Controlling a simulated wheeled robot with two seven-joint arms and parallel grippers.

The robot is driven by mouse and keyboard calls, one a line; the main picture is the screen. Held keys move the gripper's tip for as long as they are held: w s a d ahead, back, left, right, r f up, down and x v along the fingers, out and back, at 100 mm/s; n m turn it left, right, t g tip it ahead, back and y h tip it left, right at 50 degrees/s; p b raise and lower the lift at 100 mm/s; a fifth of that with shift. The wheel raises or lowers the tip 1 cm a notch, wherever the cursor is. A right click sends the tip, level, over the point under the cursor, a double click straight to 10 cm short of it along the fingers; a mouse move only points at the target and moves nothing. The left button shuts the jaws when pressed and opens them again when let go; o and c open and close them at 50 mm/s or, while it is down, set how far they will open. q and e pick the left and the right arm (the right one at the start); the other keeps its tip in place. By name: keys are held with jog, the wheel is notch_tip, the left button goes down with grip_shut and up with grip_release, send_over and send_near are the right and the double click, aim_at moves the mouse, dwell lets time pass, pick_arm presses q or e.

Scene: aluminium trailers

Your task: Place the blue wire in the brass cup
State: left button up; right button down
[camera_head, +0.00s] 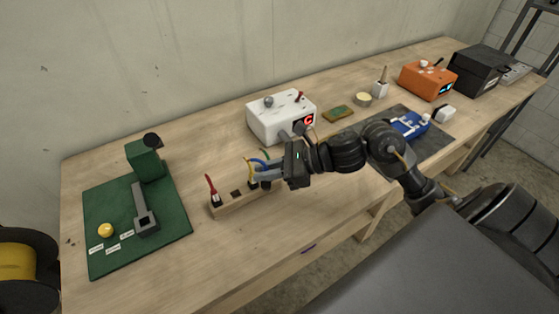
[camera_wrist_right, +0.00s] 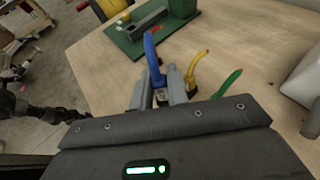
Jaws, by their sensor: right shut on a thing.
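The blue wire (camera_head: 262,163) is at the wooden block (camera_head: 238,200), beside a yellow wire (camera_head: 249,170) and a green wire (camera_head: 265,154). My right gripper (camera_head: 261,177) is shut on the blue wire. In the right wrist view the blue wire (camera_wrist_right: 152,50) rises between the fingers of the right gripper (camera_wrist_right: 160,92). I cannot tell if its lower end is clear of the block. A round brass-yellow piece (camera_head: 105,230), which may be the brass cup, is on the green mat (camera_head: 95,252) at the left. My left gripper is not in view.
A red wire (camera_head: 211,187) stands at the block's left end. A green stand (camera_head: 146,160) and grey fixture (camera_head: 143,208) are on the mat. A white box (camera_head: 278,120) stands behind my gripper. A round tin (camera_head: 364,99) is further right. Bare wood lies between block and mat.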

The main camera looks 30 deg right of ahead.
notch_tip(320, 180, up, 6)
jog(key=w+a+m+t+h+p, duration=0.2)
jog(key=m+t+p, duration=0.1)
jog(key=p, duration=0.2)
jog(key=s+d+m+t+h+p, duration=0.2)
jog(key=s+d+m+h+p, duration=0.2)
jog(key=d+m+h+p, duration=0.2)
jog(key=shift+s+d+r+m+t+h, duration=0.15)
jog(key=shift+s+d+m+t+h, duration=0.15)
jog(key=shift+d+m+h, duration=1.05)
